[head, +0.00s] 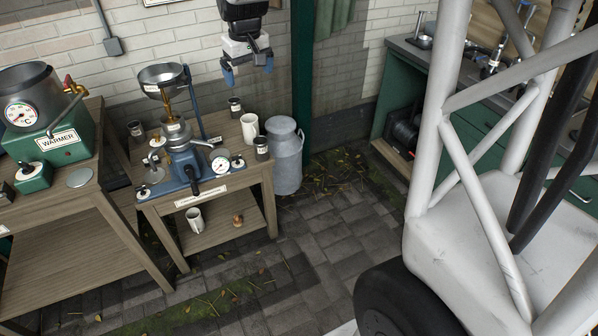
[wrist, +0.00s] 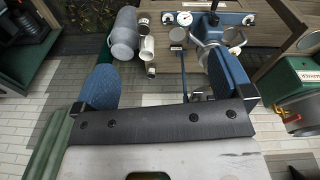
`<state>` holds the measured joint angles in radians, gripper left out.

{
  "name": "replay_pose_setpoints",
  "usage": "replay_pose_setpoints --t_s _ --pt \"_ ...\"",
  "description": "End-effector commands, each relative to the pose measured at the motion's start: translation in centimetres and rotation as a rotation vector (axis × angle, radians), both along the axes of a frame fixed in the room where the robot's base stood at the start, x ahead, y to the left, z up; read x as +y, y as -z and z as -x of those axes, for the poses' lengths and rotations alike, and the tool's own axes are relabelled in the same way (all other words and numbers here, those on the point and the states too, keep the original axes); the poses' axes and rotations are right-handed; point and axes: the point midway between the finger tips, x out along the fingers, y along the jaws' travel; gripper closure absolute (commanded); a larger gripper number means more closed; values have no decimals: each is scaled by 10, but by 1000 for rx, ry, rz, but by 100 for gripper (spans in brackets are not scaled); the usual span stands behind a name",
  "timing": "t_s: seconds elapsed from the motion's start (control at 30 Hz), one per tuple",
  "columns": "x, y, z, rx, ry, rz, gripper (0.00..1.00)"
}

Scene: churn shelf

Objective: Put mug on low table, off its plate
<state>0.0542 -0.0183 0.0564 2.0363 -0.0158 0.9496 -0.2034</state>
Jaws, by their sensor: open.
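A white mug (head: 249,128) stands upright on the top of the wooden table (head: 215,184), near its right end. It also shows in the wrist view (wrist: 147,48). A second white mug (head: 195,220) is on the table's lower shelf (head: 226,228). I cannot make out a plate under either mug. A flat grey disc (head: 80,178) lies on the left bench. My gripper (head: 247,70) hangs high in front of the brick wall, above and behind the table. Its blue fingers are apart and empty; the gap also shows in the wrist view (wrist: 165,84).
A blue machine (head: 185,158) with a metal bowl and gauge fills the table's middle. Dark jars (head: 261,148) stand near the upper mug. A grey churn (head: 286,155) stands right of the table. A green warmer (head: 62,140) sits on the left bench. Paving on the right is open.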

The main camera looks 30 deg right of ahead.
Motion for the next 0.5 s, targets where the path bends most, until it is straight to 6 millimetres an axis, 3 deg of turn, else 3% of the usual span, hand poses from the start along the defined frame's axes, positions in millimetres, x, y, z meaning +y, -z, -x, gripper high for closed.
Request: replay_pose_setpoints --t_s 0.5 --pt "16 -20 134 -45 63 -10 2"
